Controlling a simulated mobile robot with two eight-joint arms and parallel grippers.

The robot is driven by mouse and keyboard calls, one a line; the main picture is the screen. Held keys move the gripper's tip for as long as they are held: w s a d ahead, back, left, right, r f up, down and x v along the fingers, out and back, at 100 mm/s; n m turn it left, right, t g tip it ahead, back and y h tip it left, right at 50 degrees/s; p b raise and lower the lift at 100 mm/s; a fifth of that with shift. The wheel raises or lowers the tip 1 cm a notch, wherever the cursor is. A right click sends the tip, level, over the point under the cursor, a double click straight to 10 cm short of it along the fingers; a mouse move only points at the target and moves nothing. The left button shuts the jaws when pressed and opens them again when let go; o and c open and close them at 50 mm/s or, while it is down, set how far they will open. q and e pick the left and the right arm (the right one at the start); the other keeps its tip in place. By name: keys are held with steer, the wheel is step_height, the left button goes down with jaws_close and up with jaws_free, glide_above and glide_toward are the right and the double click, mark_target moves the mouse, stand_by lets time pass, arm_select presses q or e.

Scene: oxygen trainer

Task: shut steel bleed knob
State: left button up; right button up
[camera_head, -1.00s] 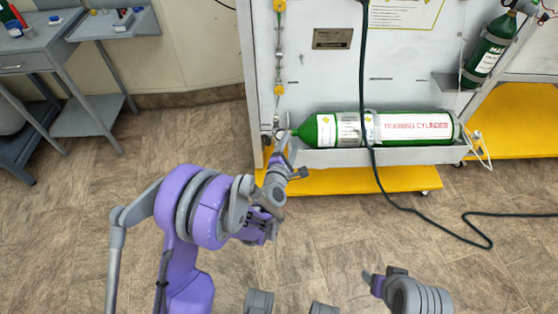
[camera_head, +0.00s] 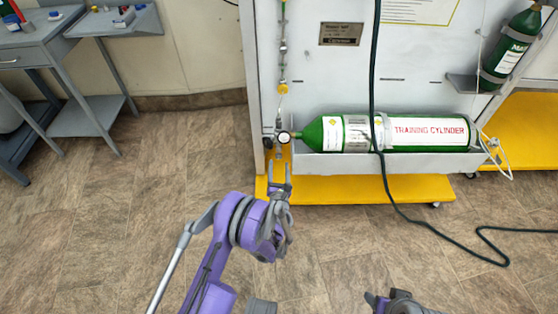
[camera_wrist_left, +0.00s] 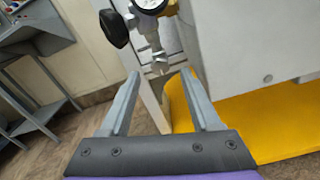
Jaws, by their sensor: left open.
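The steel bleed knob (camera_wrist_left: 158,64) seems to be the small bright metal fitting below the gauge in the left wrist view. It lies between the fingertip lines of my left gripper (camera_wrist_left: 160,75), a little beyond the tips, with no contact visible. In the head view my left gripper (camera_head: 280,172) is open and empty, its fingers pointing up just below the gauge (camera_head: 284,137). The knob is too small to make out in the head view. A black knob (camera_wrist_left: 114,28) sits left of the gauge in the left wrist view.
The green training cylinder (camera_head: 345,134) lies in a grey tray right of the gauge. A yellow base (camera_head: 340,188) juts out below. A dark hose (camera_head: 388,195) hangs in front and runs across the floor. A grey side table (camera_head: 125,24) stands at left.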

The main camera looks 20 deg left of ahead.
mark_target(279, 157)
arm_select(q)
steer(key=shift+b+x, duration=0.35)
steer(key=shift+x, duration=1.7)
jaws_close()
